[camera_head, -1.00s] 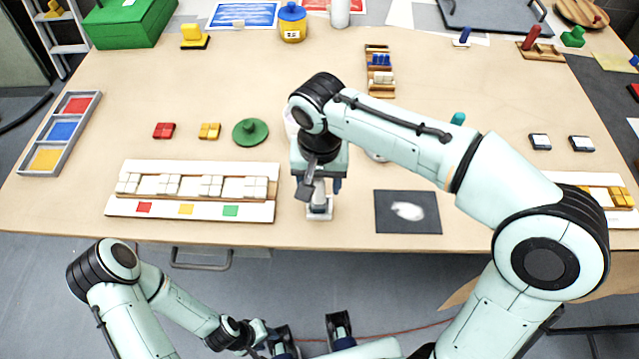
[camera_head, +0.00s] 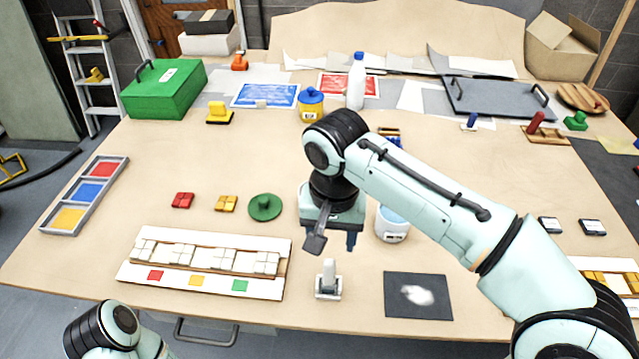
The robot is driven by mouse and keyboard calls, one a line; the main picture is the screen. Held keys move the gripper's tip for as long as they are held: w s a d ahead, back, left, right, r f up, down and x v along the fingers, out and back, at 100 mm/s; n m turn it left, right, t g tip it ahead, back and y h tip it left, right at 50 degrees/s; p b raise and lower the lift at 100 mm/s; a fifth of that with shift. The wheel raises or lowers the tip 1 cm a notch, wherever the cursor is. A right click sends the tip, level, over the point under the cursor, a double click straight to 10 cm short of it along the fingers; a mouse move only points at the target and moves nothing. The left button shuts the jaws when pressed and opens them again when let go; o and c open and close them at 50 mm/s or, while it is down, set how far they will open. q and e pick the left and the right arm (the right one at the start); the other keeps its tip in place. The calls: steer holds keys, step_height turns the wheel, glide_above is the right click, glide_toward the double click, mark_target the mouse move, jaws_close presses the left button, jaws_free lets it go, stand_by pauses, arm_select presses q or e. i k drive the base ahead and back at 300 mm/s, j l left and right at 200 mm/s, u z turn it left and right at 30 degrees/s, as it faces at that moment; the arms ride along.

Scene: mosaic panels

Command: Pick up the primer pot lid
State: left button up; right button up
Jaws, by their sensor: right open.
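A green round disc with a raised knob (camera_head: 265,206), which looks like a lid, lies flat on the table left of my right arm. An open white pot with pale blue contents (camera_head: 392,223) stands just right of my right gripper; it may be the primer pot. My right gripper (camera_head: 333,240) points down and is open and empty, apart from both. Just below it in the picture, a small white block with an upright grip (camera_head: 328,281) stands free on the table. Of my left arm only a part shows at the lower left; its gripper is out of view.
A white panel with pale tiles (camera_head: 206,262) lies at the front left, and a dark square sheet with a white smear (camera_head: 418,298) at the front right. Red blocks (camera_head: 182,200) and yellow blocks (camera_head: 227,203) lie left of the green disc. A blue-lidded yellow jar (camera_head: 311,106) stands at the back.

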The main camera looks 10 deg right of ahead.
mark_target(266, 206)
steer(key=k, duration=1)
